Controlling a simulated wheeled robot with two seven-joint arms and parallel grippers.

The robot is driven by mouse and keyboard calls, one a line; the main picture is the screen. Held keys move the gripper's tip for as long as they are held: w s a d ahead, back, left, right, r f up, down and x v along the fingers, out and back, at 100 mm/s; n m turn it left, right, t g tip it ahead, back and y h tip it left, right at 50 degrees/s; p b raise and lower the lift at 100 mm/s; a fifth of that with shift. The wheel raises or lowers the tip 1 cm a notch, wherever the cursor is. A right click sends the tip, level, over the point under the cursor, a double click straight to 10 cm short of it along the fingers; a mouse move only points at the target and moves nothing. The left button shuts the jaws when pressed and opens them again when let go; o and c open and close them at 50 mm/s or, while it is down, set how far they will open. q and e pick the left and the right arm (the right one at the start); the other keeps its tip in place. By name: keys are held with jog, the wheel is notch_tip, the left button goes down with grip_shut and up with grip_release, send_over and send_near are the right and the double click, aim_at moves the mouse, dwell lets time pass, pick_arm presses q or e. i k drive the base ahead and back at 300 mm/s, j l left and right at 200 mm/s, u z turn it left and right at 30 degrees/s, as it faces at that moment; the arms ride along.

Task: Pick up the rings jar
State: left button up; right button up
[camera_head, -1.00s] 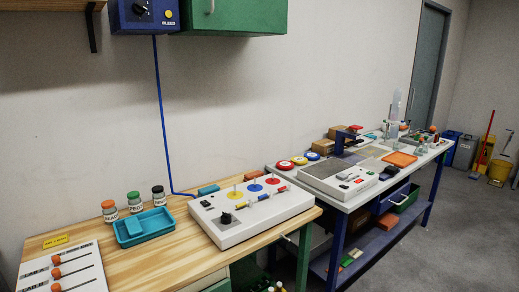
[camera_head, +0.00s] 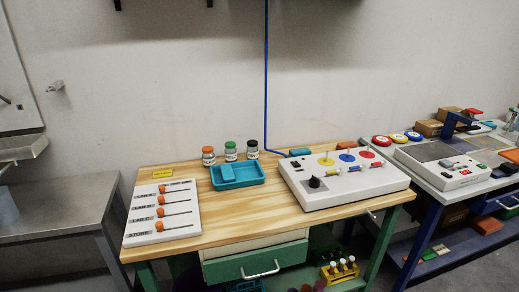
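Three small labelled jars stand upright in a row at the back of the wooden bench (camera_head: 262,218). One has an orange lid (camera_head: 208,156), one a green lid (camera_head: 231,151) and one a black lid (camera_head: 252,149). Their labels are too small to read, so I cannot tell which is the rings jar. Neither of my grippers is in view.
A teal tray (camera_head: 238,175) sits just in front of the jars. A grey metal table (camera_head: 60,190) stands left, a second workbench right.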

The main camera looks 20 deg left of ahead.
aim_at(252, 150)
jog(key=l+u, duration=0.1)
jog(key=u, duration=0.7)
jog(key=i+l, duration=0.05)
